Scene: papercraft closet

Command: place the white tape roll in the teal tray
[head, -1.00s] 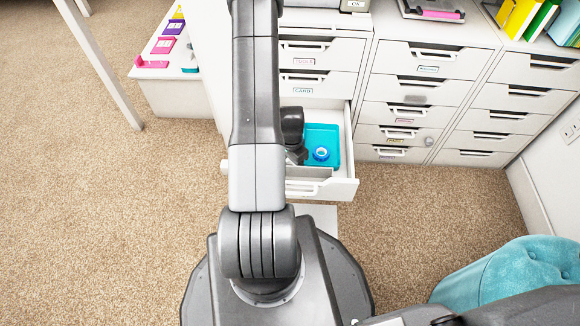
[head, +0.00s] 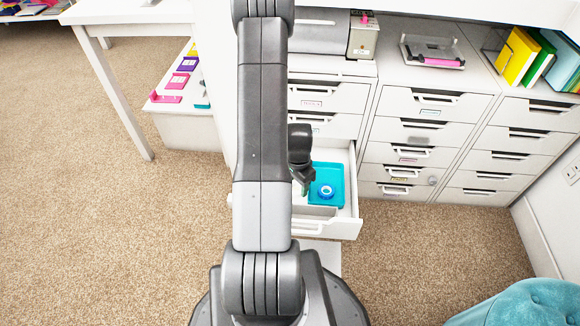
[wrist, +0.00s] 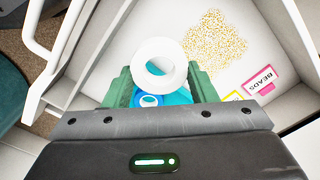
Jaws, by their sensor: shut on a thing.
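The white tape roll (wrist: 160,63) is pinched between the two green fingers of my gripper (wrist: 159,84) in the wrist view. In the head view my gripper (head: 303,183) is over the open drawer, at the left side of the teal tray (head: 340,173); the held roll cannot be made out there. The teal tray (wrist: 178,97) shows just behind the fingers in the wrist view, mostly hidden by my gripper. A blue-and-white tape roll (head: 326,191) lies in the tray, and it also shows in the wrist view (wrist: 148,100).
The drawer (head: 346,227) is pulled out of a white cabinet. Its floor holds a patch of gold beads (wrist: 215,40) and a pink BEADS label (wrist: 262,82). A teal pouf (head: 525,305) stands at lower right. Carpet on the left is clear.

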